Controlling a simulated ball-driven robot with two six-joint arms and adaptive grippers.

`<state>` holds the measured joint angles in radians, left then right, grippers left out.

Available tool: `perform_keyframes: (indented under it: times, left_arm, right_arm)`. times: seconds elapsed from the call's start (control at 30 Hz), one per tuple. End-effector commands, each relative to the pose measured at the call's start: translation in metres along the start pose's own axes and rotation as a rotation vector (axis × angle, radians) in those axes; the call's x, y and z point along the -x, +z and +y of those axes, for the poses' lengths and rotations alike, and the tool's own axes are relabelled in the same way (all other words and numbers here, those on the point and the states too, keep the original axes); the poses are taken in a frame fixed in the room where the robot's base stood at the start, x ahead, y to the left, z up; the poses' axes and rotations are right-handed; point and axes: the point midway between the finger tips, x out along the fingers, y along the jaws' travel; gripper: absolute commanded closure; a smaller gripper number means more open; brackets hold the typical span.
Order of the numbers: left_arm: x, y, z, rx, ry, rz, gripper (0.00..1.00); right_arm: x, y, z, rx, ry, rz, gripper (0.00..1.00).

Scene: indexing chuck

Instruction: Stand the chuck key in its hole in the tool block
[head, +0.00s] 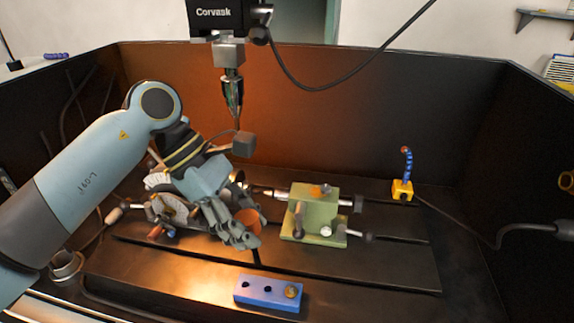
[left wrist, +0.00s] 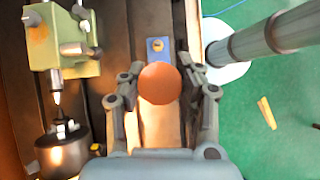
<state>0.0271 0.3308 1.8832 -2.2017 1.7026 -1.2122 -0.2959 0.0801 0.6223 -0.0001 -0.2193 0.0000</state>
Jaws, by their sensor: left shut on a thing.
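My left gripper (head: 243,236) is shut on the chuck key (head: 249,217). The key's orange round top shows between the fingers, and in the left wrist view the orange top (left wrist: 160,83) sits between both fingers. A short dark shaft shows below the fingers in the head view, pointing down. The blue tool block (head: 268,293) lies at the front of the machine table, nearer the camera than the key. It has dark holes on top and a brass-coloured round piece at its right end. The block also shows in the left wrist view (left wrist: 160,47), beyond the orange top. My right gripper is not in view.
A green tailstock (head: 316,212) stands right of my gripper, and the chuck assembly (head: 172,210) is partly hidden behind my arm. The spindle with a pointed tool (head: 232,92) hangs above. A yellow-based blue hose (head: 403,186) stands at the back right. The table's front right is clear.

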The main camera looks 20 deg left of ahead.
Motion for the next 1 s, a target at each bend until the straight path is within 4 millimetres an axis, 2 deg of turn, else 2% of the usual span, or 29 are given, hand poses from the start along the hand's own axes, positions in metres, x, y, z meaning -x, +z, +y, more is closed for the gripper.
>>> perform_keyframes:
  times: [0.17, 0.57, 0.77, 1.0]
  left_arm:
    - [0.006, -0.019, -0.009, -0.056, -0.044, 0.105, 1.0]
    - [0.005, -0.021, -0.01, -0.057, -0.046, 0.109, 1.0]
    - [-0.003, -0.026, -0.01, -0.056, -0.046, 0.108, 1.0]
    - [-0.022, -0.039, -0.01, -0.055, -0.046, 0.107, 1.0]
  right_arm:
    - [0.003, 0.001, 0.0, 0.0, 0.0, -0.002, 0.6]
    - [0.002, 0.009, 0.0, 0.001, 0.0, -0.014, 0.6]
    - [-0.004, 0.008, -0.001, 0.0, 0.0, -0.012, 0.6]
    - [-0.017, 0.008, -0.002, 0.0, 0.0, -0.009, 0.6]
